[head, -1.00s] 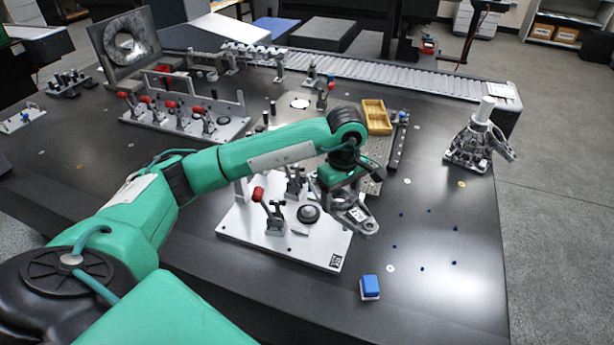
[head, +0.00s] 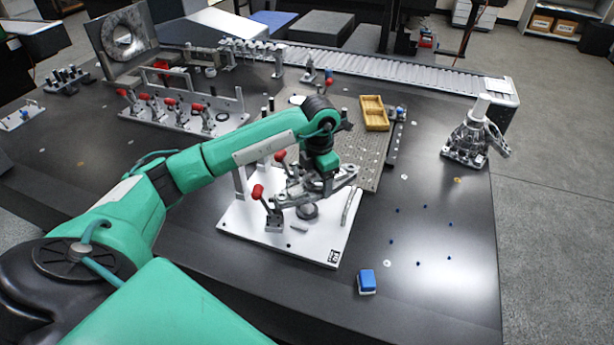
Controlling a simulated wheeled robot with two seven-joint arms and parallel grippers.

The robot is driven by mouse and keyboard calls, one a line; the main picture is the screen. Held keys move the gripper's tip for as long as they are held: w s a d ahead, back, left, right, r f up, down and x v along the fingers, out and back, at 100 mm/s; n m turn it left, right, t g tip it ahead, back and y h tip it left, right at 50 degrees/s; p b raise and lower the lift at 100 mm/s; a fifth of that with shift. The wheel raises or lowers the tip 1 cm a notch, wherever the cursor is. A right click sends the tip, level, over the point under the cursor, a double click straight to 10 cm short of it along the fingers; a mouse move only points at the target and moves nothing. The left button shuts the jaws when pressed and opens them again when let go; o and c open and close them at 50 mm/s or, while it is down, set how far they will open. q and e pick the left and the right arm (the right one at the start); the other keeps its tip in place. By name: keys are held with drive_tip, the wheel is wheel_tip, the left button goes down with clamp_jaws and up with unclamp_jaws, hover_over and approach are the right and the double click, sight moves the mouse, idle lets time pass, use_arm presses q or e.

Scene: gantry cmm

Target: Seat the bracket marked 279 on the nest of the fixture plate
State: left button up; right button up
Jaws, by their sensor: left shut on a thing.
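My left gripper (head: 322,178) is above the white fixture plate (head: 295,244), pointing down. It is shut on a grey metal bracket (head: 338,180), which lies roughly level and extends to both sides of the fingers. No number can be read on the bracket. A dark round nest (head: 307,212) on the plate is partly hidden under the bracket. A toggle clamp with a red handle (head: 258,191) stands on the plate left of the nest. A second red-handled clamp (head: 280,156) is partly hidden behind the bracket. My right gripper is out of view.
A multi-clamp fixture (head: 185,120) stands at the back left. A perforated plate (head: 372,155) and a yellow tray (head: 375,112) lie behind the fixture plate. A blue-topped block (head: 366,281) is at the front. A metal casting (head: 470,138) stands at the right. The right front table is mostly clear.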

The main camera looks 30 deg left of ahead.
sight(307, 173)
use_arm(q)
drive_tip(key=n, duration=0.2)
drive_tip(key=a+n, duration=0.2)
drive_tip(key=n, duration=0.1)
drive_tip(key=shift+w+a+f+n+p, duration=0.1)
drive_tip(key=shift+a+n+p, duration=0.15)
drive_tip(key=shift+n+p, duration=0.05)
drive_tip(key=shift+a+f+n, duration=0.45)
drive_tip(key=shift+f+n, duration=0.05)
drive_tip(key=shift+n, duration=0.5)
drive_tip(key=shift+a+f+n, duration=0.1)
drive_tip(key=shift+f+n, duration=0.2)
drive_tip(key=shift+f+b, duration=0.95)
drive_tip(key=shift+f, duration=0.35)
drive_tip(key=shift+f+b, duration=0.4)
drive_tip(key=shift+f, duration=0.2)
drive_tip(key=shift+f+b, duration=0.4)
drive_tip(key=shift+f, duration=0.15)
drive_tip(key=shift+f+b, duration=0.35)
drive_tip(key=shift+f, duration=0.55)
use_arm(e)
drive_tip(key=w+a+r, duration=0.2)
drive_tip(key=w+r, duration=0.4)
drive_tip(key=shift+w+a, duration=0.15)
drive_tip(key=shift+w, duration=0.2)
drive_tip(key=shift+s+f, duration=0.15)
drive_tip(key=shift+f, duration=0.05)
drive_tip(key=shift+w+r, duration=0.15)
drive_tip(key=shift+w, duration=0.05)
